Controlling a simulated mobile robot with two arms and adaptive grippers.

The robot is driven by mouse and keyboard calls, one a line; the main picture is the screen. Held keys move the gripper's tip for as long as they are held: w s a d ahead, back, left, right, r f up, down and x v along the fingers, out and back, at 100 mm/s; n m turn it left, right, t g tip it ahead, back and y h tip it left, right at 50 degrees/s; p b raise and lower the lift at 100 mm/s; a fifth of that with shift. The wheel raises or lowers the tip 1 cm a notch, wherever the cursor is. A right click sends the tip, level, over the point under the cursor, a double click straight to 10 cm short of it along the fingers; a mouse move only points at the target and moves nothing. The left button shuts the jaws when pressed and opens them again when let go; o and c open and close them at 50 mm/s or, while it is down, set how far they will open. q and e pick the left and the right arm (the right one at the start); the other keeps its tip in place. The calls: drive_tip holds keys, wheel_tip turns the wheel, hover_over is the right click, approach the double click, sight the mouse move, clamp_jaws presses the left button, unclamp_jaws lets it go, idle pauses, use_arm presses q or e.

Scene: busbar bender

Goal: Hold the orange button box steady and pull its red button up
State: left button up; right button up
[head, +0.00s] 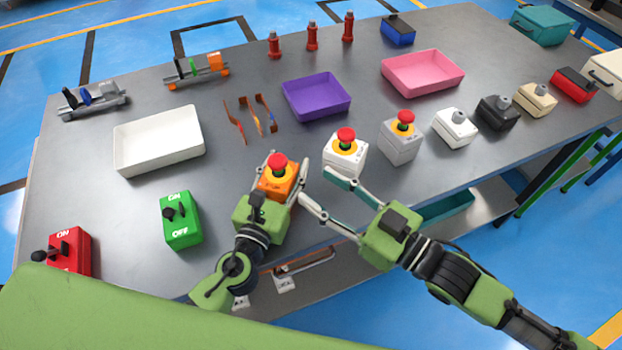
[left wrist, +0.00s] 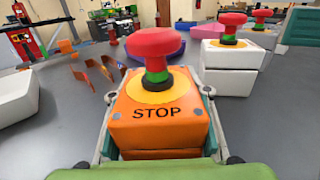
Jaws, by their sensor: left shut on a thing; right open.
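The orange button box (head: 275,186) stands on the grey table near its front edge, with a red mushroom button (head: 277,162) on top. In the left wrist view the orange box (left wrist: 157,125) shows the word STOP, and its red button (left wrist: 155,45) stands above a yellow ring with a green band on the stem. My left gripper (head: 277,178) is shut on the box, one finger along each side. My right gripper (head: 315,186) is open and empty, to the right of the orange box and in front of the white button box, apart from the red button.
A white box (head: 346,160) and a grey box (head: 401,143) with red buttons stand to the right. A green switch box (head: 180,222) stands to the left. Purple (head: 317,107), white (head: 130,167) and pink (head: 422,87) trays lie behind. Copper strips (head: 240,132) lie behind the orange box.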

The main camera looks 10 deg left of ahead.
idle(0.3)
use_arm(q)
drive_tip(key=o, duration=1.4)
drive_tip(key=shift+c, duration=0.2)
